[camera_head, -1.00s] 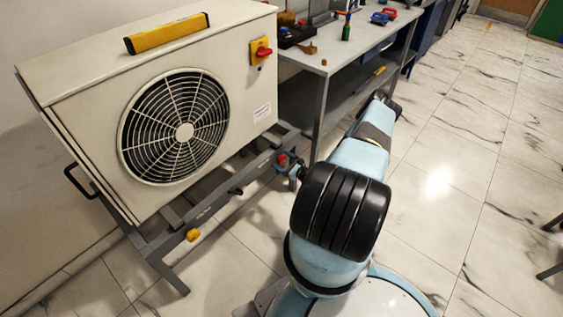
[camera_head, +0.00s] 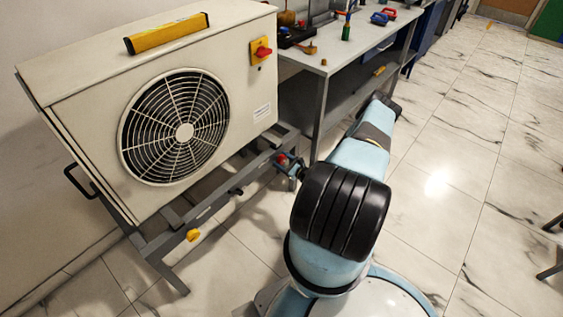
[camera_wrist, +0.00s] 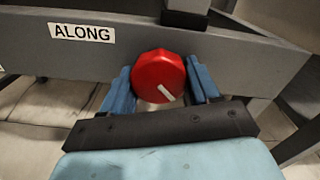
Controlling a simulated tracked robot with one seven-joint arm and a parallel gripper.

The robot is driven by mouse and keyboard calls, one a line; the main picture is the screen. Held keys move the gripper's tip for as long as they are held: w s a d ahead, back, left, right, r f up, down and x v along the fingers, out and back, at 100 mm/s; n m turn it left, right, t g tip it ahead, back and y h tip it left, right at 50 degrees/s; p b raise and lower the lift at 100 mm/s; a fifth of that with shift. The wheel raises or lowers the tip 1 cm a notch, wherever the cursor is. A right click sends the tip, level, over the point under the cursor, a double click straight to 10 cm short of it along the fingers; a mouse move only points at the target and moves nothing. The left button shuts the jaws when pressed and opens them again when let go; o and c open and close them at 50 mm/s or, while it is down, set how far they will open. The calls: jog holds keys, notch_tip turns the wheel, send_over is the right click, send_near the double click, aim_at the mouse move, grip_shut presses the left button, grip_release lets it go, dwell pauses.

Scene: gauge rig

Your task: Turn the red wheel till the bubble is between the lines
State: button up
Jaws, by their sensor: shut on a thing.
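The red wheel (camera_wrist: 159,75) sits on the grey frame rail in the wrist view, with a white mark pointing to the lower right. In the head view the red wheel (camera_head: 281,159) is small, at the right end of the frame. My gripper (camera_wrist: 163,88) has its blue fingers on either side of the wheel and is shut on it. In the head view my gripper (camera_head: 291,166) is partly hidden by my arm. The yellow level (camera_head: 167,35) lies on top of the white fan unit; its bubble and lines cannot be made out.
The fan unit (camera_head: 85,85) stands tilted on a grey frame (camera_head: 160,246). A label "ALONG" (camera_wrist: 82,33) is on the rail. A yellow knob (camera_head: 193,235) is on the front rail. A workbench (camera_head: 345,68) with tools stands behind.

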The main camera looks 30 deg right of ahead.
jog(key=shift+s+a+m, duration=0.1)
jog(key=shift+m, duration=0.9)
jog(key=shift+f, duration=0.1)
jog(key=o, duration=1)
jog(key=v, duration=1.3)
jog(key=shift+s, duration=0.35)
